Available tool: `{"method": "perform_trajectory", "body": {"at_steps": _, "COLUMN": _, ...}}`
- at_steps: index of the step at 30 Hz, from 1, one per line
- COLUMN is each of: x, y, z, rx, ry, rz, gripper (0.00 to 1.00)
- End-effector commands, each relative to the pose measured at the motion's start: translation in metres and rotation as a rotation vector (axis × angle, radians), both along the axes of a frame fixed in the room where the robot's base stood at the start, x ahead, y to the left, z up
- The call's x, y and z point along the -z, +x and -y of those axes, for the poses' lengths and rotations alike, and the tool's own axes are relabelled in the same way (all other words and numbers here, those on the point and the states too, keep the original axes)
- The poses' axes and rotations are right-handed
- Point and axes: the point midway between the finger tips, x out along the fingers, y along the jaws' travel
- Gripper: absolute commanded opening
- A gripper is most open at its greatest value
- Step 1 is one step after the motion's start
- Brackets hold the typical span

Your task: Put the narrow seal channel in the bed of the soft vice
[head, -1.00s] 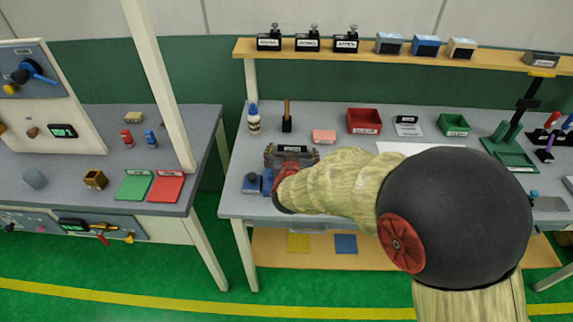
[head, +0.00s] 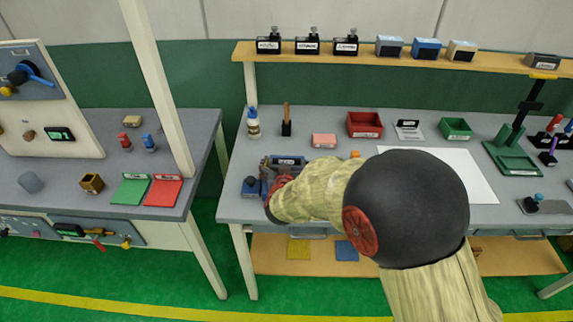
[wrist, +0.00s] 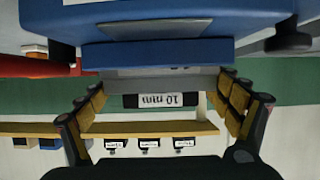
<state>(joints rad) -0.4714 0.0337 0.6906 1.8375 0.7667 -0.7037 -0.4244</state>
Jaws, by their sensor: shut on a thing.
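My gripper (wrist: 161,84) shows in the wrist view with a yellow-padded finger at each side. It is shut on a grey piece (wrist: 112,86), taken to be the narrow seal channel, which spans between the fingers. A dark plate reading "10 mm" (wrist: 161,100), upside down, shows just by it. A broad blue body (wrist: 160,25), which looks like the soft vice, fills the top of the wrist view, close to the grey piece. I cannot tell whether they touch. In the head view the blue vice (head: 252,188) is partly behind my arm, which hides the fingertips and the vice bed.
A pink block (head: 324,140), a red bin (head: 364,125), a green bin (head: 455,129) and a spray-like bottle (head: 253,124) stand behind on the bench. A white sheet (head: 478,178) lies to the right. A shelf (head: 360,55) with several boxes runs above.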

Motion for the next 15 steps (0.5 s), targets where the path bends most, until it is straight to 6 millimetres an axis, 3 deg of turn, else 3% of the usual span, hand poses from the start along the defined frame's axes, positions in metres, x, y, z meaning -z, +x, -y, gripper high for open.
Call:
{"method": "perform_trajectory", "body": {"at_steps": 5, "x": 0.0005, "y": 0.0000, "z": 0.0000, "rx": 0.000, "ry": 0.000, "rz": 0.000, "gripper": 1.00}}
{"method": "perform_trajectory", "body": {"at_steps": 15, "x": -0.0001, "y": -0.0001, "z": 0.0001, "rx": 0.000, "ry": 0.000, "rz": 0.000, "gripper": 1.00}}
